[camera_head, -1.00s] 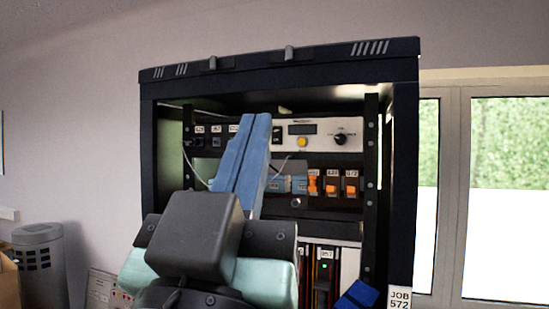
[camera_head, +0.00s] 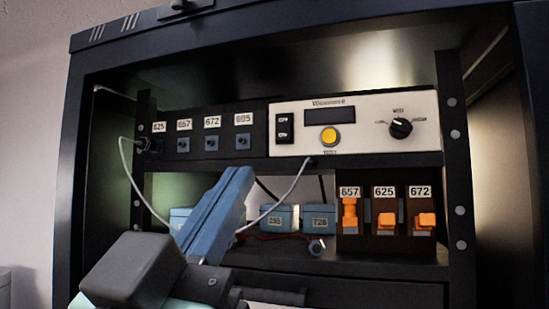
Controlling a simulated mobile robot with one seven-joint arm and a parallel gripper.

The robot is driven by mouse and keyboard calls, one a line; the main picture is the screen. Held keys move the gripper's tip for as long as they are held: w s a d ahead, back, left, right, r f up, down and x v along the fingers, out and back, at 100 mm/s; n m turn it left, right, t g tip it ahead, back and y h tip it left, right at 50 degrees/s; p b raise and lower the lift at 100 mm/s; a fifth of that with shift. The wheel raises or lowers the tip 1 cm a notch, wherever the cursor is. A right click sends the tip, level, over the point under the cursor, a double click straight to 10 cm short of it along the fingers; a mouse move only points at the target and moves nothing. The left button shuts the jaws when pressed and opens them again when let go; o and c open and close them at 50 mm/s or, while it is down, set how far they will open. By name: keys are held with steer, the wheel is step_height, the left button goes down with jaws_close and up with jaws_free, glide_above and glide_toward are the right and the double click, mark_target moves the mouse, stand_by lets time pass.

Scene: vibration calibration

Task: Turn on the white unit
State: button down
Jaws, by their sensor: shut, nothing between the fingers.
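The white unit (camera_head: 370,108) is a wide panel in the upper right of the rack. It has a black rocker switch (camera_head: 285,128) at its left, a dark display (camera_head: 330,115), a yellow round button (camera_head: 329,137) and a black knob (camera_head: 401,128) at its right. The rocker's on or off position is too small to tell. My gripper (camera_head: 240,176) has blue fingers closed together with nothing between them. In the picture its tips are below and left of the rocker switch, apart from it. The fingers hide part of the lower shelf.
A black panel (camera_head: 218,125) with several labelled sockets is left of the unit. Below are blue boxes (camera_head: 319,218) and orange switches (camera_head: 348,214) marked 657, 625 and 672. A pale cable (camera_head: 289,190) hangs below the unit. Rack posts (camera_head: 459,170) flank the shelves.

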mark_target(284, 128)
steer(key=p+x, duration=0.2)
steer(key=x, duration=0.2)
steer(key=f+p+x, duration=0.1)
steer(key=p+x, duration=0.1)
steer(key=x, duration=0.2)
steer(key=w+p+x, duration=0.1)
steer(key=p+x, duration=0.2)
steer(key=x, duration=0.1)
steer(key=shift+d+f, duration=0.15)
steer(key=shift+d, duration=0.15)
steer(key=shift+w+d+f, duration=0.15)
steer(key=shift+w+f, duration=0.05)
steer(key=shift+w, duration=0.3)
